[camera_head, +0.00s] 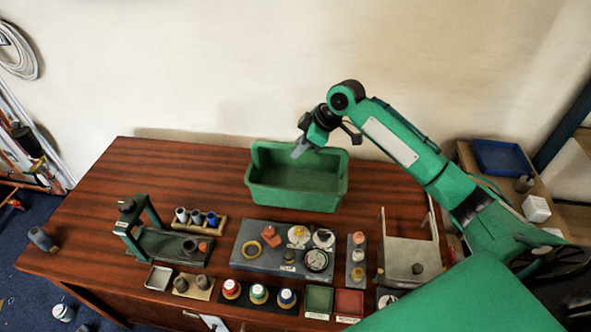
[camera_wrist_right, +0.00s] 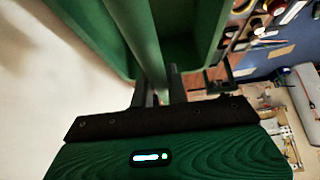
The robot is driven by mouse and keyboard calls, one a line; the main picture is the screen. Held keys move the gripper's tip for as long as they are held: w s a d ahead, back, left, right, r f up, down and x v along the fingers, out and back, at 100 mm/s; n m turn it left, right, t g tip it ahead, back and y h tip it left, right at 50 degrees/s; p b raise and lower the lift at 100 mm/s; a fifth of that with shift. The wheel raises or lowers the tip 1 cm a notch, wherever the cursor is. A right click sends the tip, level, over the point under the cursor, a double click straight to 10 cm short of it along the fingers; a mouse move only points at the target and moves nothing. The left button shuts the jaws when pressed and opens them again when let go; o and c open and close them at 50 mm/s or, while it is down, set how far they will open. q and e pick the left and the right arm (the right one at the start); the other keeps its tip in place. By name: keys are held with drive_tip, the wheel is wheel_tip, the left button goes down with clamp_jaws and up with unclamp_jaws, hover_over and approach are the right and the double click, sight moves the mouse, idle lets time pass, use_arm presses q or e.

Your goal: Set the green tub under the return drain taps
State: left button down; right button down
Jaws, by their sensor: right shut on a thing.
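The green tub (camera_head: 297,198) sits upright at the back middle of the wooden table, near the wall. It is open-topped and looks empty. My right gripper (camera_head: 299,151) reaches down from the right to the tub's back rim. In the right wrist view the fingers (camera_wrist_right: 160,96) are shut on the wall of the tub (camera_wrist_right: 150,35). Whether the tub is clear of the table top cannot be told. Pipework with copper-coloured parts (camera_head: 22,142) shows at the far left edge; I cannot make out the return drain taps on it. My left gripper is not in view.
The table (camera_head: 95,210) is crowded at the front with a dark green stand (camera_head: 146,230), a grey board (camera_head: 265,262) with parts, and small red and green trays (camera_head: 349,302). The table's back left is clear. Blue floor (camera_head: 30,285) with small items lies left.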

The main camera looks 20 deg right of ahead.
wheel_tip(320, 180, down, 8)
drive_tip(key=shift+r+p, duration=0.15)
drive_tip(key=shift+p, duration=0.15)
drive_tip(key=shift+f, duration=0.4)
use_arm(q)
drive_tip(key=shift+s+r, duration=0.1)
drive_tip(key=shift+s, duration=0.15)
use_arm(e)
drive_tip(key=shift+f, duration=0.15)
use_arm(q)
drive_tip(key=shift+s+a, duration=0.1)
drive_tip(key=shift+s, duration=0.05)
use_arm(e)
drive_tip(key=c, duration=1.4)
unclamp_jaws()
drive_tip(key=shift+o, duration=0.2)
